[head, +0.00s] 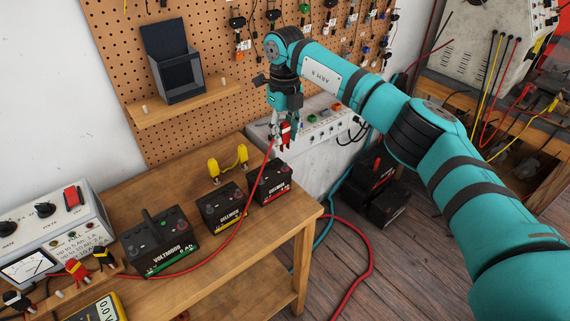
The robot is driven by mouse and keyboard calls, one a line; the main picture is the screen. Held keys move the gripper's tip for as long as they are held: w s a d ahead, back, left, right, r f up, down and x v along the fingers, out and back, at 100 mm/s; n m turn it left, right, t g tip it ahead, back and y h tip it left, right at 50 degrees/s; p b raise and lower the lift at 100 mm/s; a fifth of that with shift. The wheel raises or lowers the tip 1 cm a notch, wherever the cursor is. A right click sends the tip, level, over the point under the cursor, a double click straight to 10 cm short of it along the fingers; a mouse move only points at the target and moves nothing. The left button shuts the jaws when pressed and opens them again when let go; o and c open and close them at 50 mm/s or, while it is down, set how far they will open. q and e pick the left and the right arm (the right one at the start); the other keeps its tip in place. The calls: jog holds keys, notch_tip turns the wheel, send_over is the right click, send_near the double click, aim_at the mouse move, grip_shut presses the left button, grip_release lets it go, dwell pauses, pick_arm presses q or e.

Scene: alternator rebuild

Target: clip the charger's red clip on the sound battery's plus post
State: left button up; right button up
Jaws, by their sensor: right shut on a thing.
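My right gripper (284,142) points down above the back of the wooden table and is shut on a red clip (285,132). A red cable runs from the clip down across the table to the left. Three dark batteries stand on the table: a green-striped one (160,245), a yellow-striped one (222,210) and a red-striped one (270,184). The clip is above and apart from the red-striped battery. Which battery is the sound one I cannot tell. The white charger (85,224) with a meter is at the left. My left gripper is not in view.
A yellow two-knobbed thing (228,163) stands behind the yellow-striped battery. Red and black clips (78,270) sit before the charger, near a yellow multimeter (98,309). A grey bench unit (325,130) stands behind the table. The table's front right (270,235) is clear.

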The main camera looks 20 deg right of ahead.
aim_at(285, 142)
jog(key=shift+d+f+b, duration=0.1)
jog(key=shift+f+b, duration=0.5)
jog(key=shift+f, duration=1.35)
jog(key=shift+f, duration=0.1)
jog(key=shift+f+b, duration=0.65)
jog(key=shift+f, duration=0.45)
jog(key=o, duration=0.9)
jog(key=shift+r, duration=0.1)
notch_tip(285, 142, up, 8)
jog(key=p, duration=0.5)
jog(key=shift+r+p, duration=0.25)
jog(key=shift+p, duration=0.05)
jog(key=shift+f, duration=0.1)
